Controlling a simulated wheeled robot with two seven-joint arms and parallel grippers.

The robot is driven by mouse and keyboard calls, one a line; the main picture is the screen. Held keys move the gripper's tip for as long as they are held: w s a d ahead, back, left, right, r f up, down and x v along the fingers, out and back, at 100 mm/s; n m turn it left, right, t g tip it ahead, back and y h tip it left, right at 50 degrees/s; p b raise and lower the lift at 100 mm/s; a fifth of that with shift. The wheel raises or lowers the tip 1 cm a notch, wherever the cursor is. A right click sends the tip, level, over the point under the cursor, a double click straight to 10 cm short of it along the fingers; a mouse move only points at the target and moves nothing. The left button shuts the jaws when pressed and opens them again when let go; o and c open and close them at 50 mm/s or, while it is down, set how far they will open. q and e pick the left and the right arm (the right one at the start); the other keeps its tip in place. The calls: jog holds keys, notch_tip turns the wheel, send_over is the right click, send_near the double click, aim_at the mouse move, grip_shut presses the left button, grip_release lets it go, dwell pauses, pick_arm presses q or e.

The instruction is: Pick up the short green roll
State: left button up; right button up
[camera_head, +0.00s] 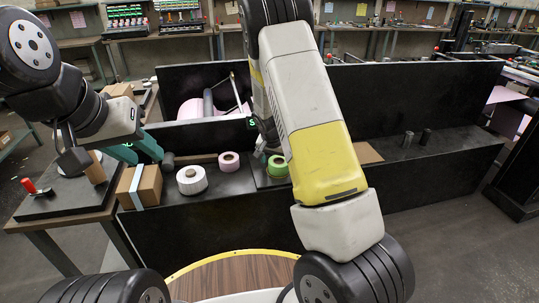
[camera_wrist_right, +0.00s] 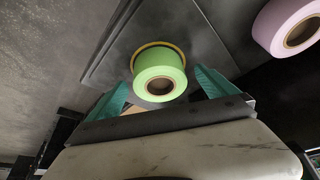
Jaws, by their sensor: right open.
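The short green roll (camera_head: 278,164) sits on a dark plate on the black bench, partly hidden by my right arm in the head view. In the right wrist view the green roll (camera_wrist_right: 174,70) shows its open core, with a yellowish ring behind it. The teal fingers of my right gripper (camera_wrist_right: 161,82) are open, one on each side of the roll; I cannot tell whether they touch it. In the head view the right fingers are hidden behind the arm. My left gripper (camera_head: 148,158) is at the left, its teal fingers apart and empty, near a cardboard box.
A pink roll (camera_head: 229,162) lies just left of the green one; a white roll (camera_head: 191,180) is further left. The cardboard box (camera_head: 146,185) stands at the bench's left end. Dark cylinders (camera_head: 425,137) stand at the right. A black partition (camera_head: 420,90) rises behind.

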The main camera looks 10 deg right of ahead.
jog(key=shift+x, duration=0.8)
jog(key=c, duration=1.7)
jog(key=shift+r, duration=0.1)
